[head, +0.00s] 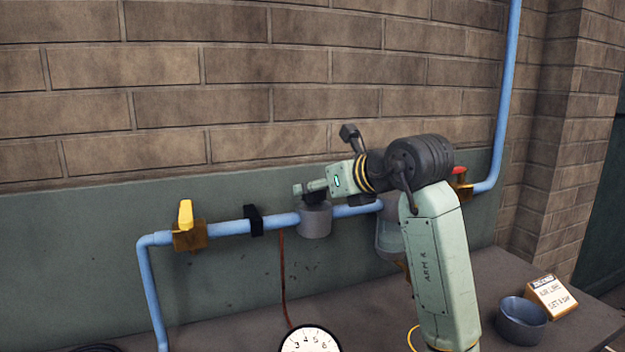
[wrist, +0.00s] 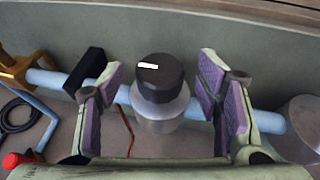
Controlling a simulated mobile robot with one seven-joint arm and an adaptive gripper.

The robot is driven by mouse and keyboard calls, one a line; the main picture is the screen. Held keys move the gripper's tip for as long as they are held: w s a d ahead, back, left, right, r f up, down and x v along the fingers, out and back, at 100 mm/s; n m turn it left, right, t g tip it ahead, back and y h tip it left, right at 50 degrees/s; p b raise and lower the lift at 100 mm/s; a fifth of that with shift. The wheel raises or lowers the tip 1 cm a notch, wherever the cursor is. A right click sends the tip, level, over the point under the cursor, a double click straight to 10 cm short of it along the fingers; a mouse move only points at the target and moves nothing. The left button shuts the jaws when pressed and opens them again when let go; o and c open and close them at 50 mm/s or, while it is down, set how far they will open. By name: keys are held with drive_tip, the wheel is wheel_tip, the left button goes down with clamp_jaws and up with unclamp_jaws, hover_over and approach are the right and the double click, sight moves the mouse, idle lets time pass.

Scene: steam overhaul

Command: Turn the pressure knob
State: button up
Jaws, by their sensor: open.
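The pressure knob (wrist: 158,76) is black and round with a white mark on its top. It sits on a grey cylindrical regulator body (head: 314,222) on the blue pipe (head: 275,222). Gaps show between the pads and the knob in the wrist view. In the head view my gripper (head: 312,190) is right at the top of the regulator and hides most of the knob.
A yellow-handled valve (head: 186,215) is on the pipe at left, with a black clamp (head: 255,220) nearer the knob. A gauge dial (head: 310,342) shows at the bottom edge.

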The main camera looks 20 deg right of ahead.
drive_tip(key=shift+p+x, duration=0.3)
drive_tip(key=shift+x, duration=1.15)
drive_tip(key=shift+c, duration=0.3)
drive_tip(key=c, duration=1.1)
drive_tip(key=shift+b, duration=0.35)
